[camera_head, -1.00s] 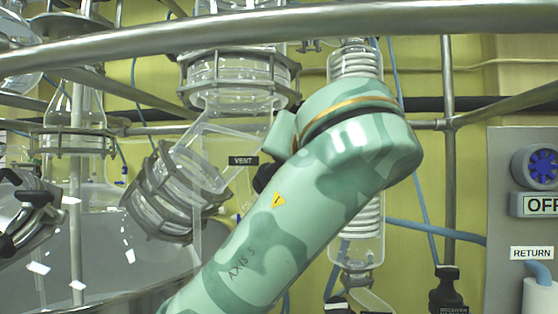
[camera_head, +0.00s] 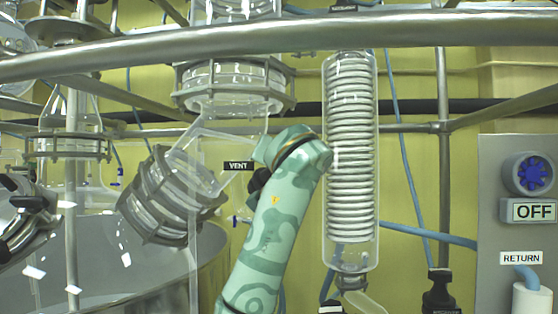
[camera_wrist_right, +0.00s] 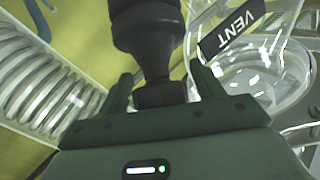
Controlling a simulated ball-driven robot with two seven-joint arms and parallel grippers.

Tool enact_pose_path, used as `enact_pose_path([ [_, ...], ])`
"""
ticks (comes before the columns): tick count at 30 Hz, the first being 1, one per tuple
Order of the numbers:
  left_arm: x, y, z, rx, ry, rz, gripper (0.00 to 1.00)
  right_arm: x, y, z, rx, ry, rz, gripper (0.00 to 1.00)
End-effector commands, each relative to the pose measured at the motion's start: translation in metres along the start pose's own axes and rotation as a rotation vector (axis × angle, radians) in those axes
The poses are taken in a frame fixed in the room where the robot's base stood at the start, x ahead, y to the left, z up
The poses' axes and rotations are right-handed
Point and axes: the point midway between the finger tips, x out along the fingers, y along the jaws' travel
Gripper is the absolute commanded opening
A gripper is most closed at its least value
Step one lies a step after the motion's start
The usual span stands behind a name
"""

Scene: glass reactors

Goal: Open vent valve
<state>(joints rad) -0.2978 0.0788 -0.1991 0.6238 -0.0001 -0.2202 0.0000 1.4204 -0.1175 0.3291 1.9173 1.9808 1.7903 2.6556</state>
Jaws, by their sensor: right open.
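The black VENT label (camera_head: 238,166) hangs beside the glass elbow in the head view; it also shows in the right wrist view (camera_wrist_right: 232,28). The black vent valve knob (camera_head: 258,181) is partly hidden behind my right arm in the head view. In the right wrist view the black knob (camera_wrist_right: 148,22) with its narrower stem stands between the two fingers of my right gripper (camera_wrist_right: 164,90). The fingers are open, one on each side of the stem's lower end; I cannot tell whether they touch it. My left gripper is not in view.
A glass coil condenser (camera_head: 350,150) stands right of my arm. A clamped glass joint (camera_head: 170,195) is left of the label. A steel rail (camera_head: 400,34) crosses above. A panel (camera_head: 500,240) with an OFF sign and blue knob stands at the right.

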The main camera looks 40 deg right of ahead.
Motion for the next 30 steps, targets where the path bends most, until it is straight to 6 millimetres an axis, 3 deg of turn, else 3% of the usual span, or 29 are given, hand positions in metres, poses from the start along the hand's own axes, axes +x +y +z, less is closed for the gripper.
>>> enact_pose_path([
  [8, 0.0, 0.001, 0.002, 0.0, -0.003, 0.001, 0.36, 0.001, 0.0, 0.0, 0.0, 0.0, 0.0, 0.64],
  [12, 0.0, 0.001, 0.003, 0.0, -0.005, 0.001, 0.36, 0.001, 0.0, 0.0, 0.0, 0.0, 0.0, 0.25],
  [13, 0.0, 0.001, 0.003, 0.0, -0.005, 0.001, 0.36, 0.001, 0.0, 0.0, 0.0, 0.0, 0.0, 0.22],
  [22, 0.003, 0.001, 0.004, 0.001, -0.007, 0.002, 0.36, 0.001, 0.0, 0.001, -0.013, -0.001, -0.019, 0.22],
  [30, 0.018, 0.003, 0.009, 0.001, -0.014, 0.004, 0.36, 0.001, -0.002, 0.004, -0.097, -0.001, -0.128, 0.22],
])
